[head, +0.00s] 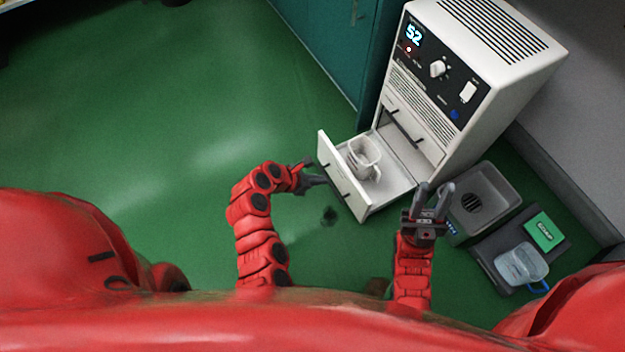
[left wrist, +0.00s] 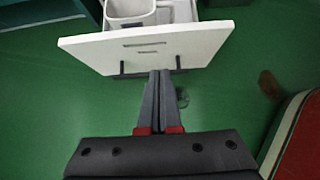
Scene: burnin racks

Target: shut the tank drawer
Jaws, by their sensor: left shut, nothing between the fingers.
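The tank drawer (head: 345,183) is pulled out from the bottom of a white cabinet machine (head: 480,70), with a clear tank (head: 364,158) sitting inside it. My left gripper (head: 316,181) is shut and empty, close to the outer face of the drawer front. In the left wrist view the shut fingers (left wrist: 160,78) point at the lower edge of the drawer front (left wrist: 145,47), near its dark handle; I cannot tell whether they touch. My right gripper (head: 434,192) is open and empty, to the right of the drawer.
A grey basin (head: 486,200) with a drain grate stands right of the machine. A dark tray (head: 487,262) beside it holds a clear jug (head: 522,264) and a green box (head: 545,232). A teal cabinet (head: 330,35) stands behind. The green floor at left is clear.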

